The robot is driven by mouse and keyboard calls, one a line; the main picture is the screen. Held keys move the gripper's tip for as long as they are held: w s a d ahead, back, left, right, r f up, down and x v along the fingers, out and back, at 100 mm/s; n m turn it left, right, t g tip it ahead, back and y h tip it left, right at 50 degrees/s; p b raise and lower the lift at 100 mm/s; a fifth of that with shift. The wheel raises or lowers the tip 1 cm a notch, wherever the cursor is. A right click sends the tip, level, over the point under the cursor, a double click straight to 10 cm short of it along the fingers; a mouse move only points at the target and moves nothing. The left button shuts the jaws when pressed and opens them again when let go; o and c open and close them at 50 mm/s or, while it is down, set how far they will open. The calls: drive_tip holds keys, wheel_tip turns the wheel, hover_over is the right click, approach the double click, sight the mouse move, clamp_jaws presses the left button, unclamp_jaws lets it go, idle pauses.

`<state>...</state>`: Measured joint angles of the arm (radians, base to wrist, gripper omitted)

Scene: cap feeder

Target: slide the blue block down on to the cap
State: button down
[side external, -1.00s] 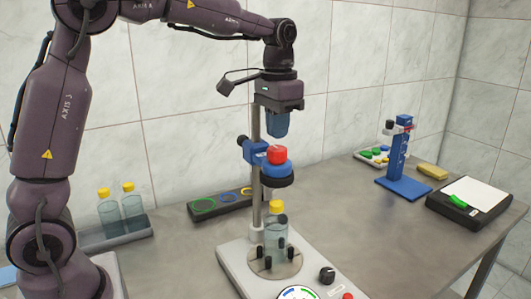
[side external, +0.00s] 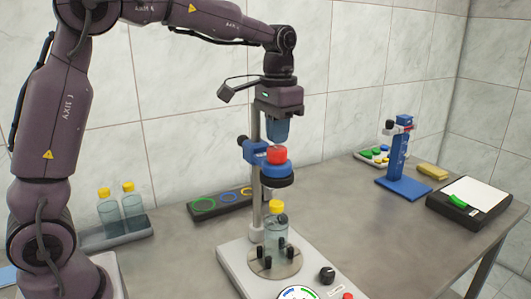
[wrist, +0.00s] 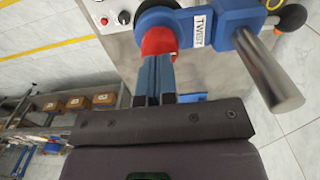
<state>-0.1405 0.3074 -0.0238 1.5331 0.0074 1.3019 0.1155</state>
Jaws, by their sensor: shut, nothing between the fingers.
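The blue block (side external: 256,152) sits on the upright metal post and carries a blue disc (side external: 277,168) with a red knob (side external: 276,154) on top. In the wrist view the block (wrist: 235,22) bears a "TWIST" label, and the red knob (wrist: 158,40) lies just past my fingertips. My gripper (side external: 275,143) is shut and empty, pointing down right above the red knob. I cannot tell whether the tips touch it. The yellow cap (side external: 276,206) is on a clear bottle (side external: 275,238) below the disc, with a gap between. My gripper also shows in the wrist view (wrist: 155,62).
The metal post (side external: 256,195) stands close beside my gripper, on a pale base (side external: 235,260) with a black knob (side external: 327,275). Two capped bottles (side external: 121,210) stand in a tray at left. A blue stand (side external: 399,155) and black scale (side external: 468,200) are at right.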

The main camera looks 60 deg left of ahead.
sight(277, 162)
drive_tip(key=shift+f, duration=3.4)
drive_tip(key=shift+r, duration=3.6)
